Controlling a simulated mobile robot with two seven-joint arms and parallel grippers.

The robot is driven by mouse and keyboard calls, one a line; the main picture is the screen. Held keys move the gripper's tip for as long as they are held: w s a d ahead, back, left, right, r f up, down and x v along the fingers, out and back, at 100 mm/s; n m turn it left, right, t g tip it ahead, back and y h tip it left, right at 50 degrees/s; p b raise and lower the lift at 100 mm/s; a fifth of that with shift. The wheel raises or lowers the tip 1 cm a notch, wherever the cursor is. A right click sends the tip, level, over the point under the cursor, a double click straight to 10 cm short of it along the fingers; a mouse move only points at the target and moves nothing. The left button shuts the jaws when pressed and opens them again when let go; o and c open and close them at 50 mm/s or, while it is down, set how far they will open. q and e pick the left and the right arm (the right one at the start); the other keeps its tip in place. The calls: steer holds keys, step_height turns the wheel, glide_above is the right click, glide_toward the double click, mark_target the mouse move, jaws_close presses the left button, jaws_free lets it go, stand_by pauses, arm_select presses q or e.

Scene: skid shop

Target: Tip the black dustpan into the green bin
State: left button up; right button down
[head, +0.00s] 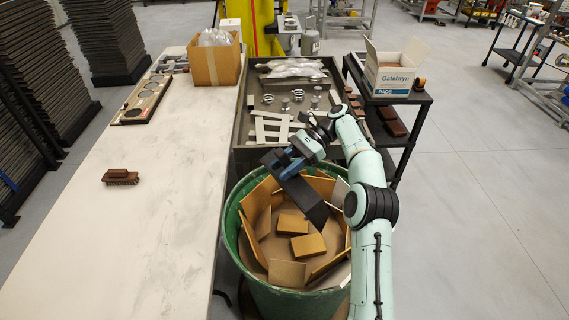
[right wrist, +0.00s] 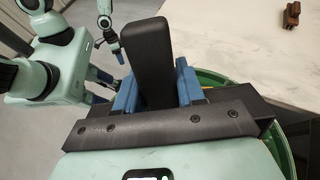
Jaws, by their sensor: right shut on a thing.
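The black dustpan (head: 306,202) is over the green bin (head: 232,232), tilted, its wide part slanting down to the right above the opening. My right gripper (head: 291,165) is shut on the dustpan's handle. The bin holds tan boards and several blocks (head: 308,246). My left gripper (right wrist: 115,47) shows small in the right wrist view, too small to read.
A long pale bench (head: 150,210) runs left of the bin, with a brush (head: 120,177) and a cardboard box (head: 214,60) on it. A metal tray table (head: 243,128) stands behind the bin. A black cart (head: 408,140) carries a white carton (head: 388,72).

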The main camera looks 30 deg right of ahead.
steer(key=shift+r, duration=0.85)
steer(key=shift+f, duration=1.45)
step_height(320, 180, up, 9)
steer(key=h, duration=1.1)
steer(key=shift+a, duration=0.15)
steer(key=shift+r+h, duration=0.6)
steer(key=shift+h, duration=0.5)
steer(key=shift+d, duration=0.2)
